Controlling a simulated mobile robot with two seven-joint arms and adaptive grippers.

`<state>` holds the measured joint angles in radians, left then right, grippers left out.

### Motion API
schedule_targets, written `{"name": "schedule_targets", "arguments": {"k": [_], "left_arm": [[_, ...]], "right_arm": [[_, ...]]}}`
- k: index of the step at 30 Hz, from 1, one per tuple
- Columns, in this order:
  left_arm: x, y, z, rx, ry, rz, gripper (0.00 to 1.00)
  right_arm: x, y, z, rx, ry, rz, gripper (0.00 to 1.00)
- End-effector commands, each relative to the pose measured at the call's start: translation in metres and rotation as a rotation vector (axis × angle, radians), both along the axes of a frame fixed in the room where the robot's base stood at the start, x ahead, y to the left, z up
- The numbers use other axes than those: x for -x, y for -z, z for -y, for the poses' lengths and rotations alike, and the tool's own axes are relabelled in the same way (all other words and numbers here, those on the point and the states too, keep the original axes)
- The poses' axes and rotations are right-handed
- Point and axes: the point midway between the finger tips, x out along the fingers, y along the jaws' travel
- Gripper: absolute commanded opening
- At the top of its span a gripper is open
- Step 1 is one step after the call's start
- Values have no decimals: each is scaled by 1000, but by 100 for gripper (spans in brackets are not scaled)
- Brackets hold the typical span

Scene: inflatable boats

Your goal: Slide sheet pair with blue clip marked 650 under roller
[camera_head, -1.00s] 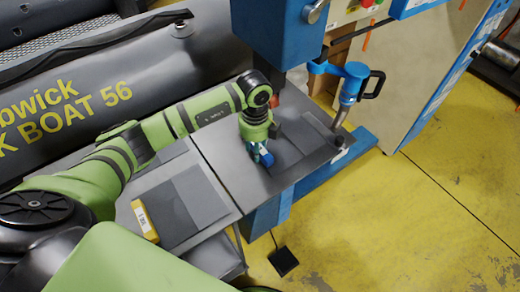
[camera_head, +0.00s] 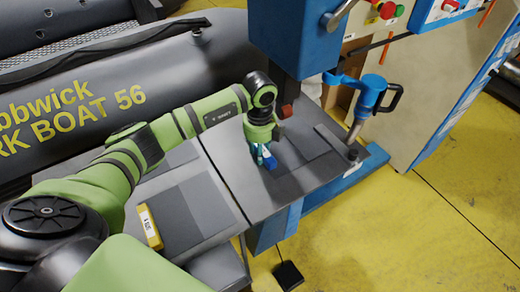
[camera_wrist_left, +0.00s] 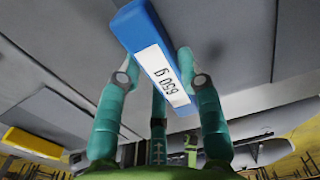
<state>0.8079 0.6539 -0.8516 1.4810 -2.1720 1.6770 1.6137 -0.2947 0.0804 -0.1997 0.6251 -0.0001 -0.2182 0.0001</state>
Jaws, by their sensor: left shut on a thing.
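The blue clip (camera_head: 270,163) sits at the near-left side of a dark sheet (camera_head: 302,146) lying on the grey table plate. The left wrist view shows the clip's white label reading "650 g" (camera_wrist_left: 166,72). My left gripper (camera_head: 258,156) points down over the clip. Its teal fingers (camera_wrist_left: 160,72) are on either side of the clip and shut on it. Whether the sheet is one or two layers cannot be told. The blue press head (camera_head: 292,35) stands behind the plate, with a small red part (camera_head: 287,111) low on it. The roller is not clearly visible. My right gripper is out of view.
A blue handled tool (camera_head: 370,95) stands right of the plate. A grey inflatable boat (camera_head: 175,65) lies behind. A black pedal (camera_head: 288,275) is on the yellow floor.

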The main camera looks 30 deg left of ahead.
Motion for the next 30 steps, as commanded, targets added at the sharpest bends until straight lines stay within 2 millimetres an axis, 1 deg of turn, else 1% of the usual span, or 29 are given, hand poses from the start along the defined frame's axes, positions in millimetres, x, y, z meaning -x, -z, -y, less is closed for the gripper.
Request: {"name": "schedule_targets", "arguments": {"k": [2,3,5,14,17,20,22,30], "left_arm": [[0,-1,0,0,0,1,1],[0,-1,0,0,0,1,41],[0,-1,0,1,0,1,64],[0,0,0,0,0,0,64],[0,-4,0,0,0,1,64],[-1,-16,0,0,1,4,64],[-1,-28,0,0,1,6,64],[-1,-86,0,0,0,6,64]], "right_arm": [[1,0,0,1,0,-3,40],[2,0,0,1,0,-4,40],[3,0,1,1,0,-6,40],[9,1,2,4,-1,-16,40],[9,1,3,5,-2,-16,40],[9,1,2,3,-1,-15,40],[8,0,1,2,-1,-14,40],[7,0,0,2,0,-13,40]]}}
